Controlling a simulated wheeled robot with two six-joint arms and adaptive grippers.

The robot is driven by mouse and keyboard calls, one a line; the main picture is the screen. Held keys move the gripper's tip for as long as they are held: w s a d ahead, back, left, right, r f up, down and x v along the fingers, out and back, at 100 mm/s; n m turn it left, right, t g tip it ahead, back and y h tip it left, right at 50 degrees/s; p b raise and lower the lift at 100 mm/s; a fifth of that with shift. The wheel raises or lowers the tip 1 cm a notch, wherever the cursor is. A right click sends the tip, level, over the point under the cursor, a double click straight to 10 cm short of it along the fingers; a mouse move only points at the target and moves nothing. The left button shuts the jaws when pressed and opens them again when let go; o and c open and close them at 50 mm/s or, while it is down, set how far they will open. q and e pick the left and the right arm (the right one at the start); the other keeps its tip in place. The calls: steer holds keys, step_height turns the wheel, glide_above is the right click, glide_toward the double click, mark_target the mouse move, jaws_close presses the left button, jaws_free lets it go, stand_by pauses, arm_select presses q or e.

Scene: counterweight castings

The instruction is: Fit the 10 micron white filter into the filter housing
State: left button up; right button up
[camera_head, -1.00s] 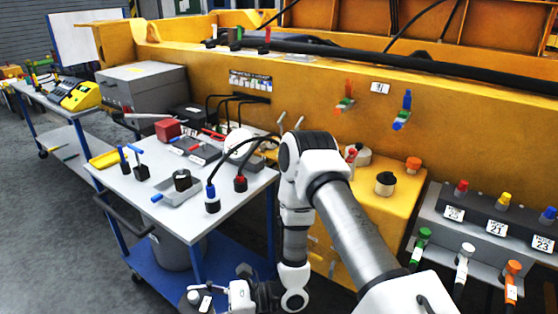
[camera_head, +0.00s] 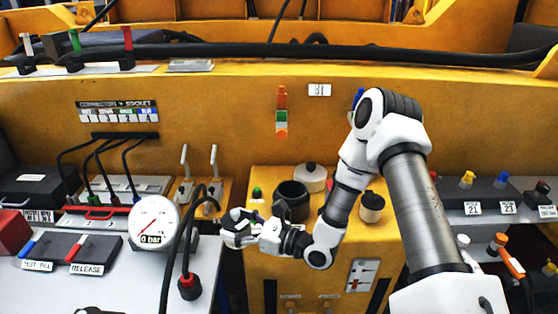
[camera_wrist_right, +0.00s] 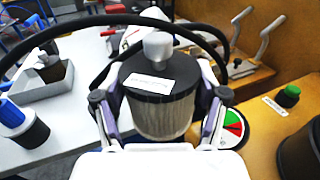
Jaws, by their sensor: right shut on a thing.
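My right gripper (camera_head: 240,230) is shut on a filter, which it holds in the gap between the white table and the yellow block. In the right wrist view the held filter (camera_wrist_right: 160,112) has a pale pleated body, a black top cap, a white knob and a label too blurred to read. The gripper's fingers (camera_wrist_right: 160,110) clasp it from both sides. A black open cylinder (camera_head: 291,201), which looks like the filter housing, stands on the yellow block right of the gripper; its edge also shows in the wrist view (camera_wrist_right: 302,152). A pale lid with a knob (camera_head: 311,178) lies behind it.
A black-topped cream canister (camera_head: 371,207) stands right of the cylinder. A green button (camera_head: 257,194) and two levers (camera_head: 199,165) are behind the gripper. A pressure gauge (camera_head: 154,224) and hanging black cables (camera_head: 186,225) are close on the left.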

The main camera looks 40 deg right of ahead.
steer(key=w+d+r+m+h, duration=0.1)
steer(key=d+r+m+h, duration=0.2)
steer(key=d, duration=0.3)
steer(key=w+d+r+m+t+h, duration=0.1)
steer(key=d+r+m+h, duration=0.2)
steer(key=d+h, duration=0.3)
steer(key=w+d+r+m+h, duration=0.1)
steer(key=d+r+m+h, duration=0.2)
steer(key=d, duration=0.5)
steer(key=shift+w+r+m+h+b, duration=0.2)
steer(key=shift+r+m+h+b, duration=0.15)
steer(key=shift+r+h, duration=0.7)
steer(key=shift+s+d+f, duration=0.1)
steer(key=shift+d+f, duration=0.05)
step_height(320, 180, down, 6)
steer(key=b, duration=0.7)
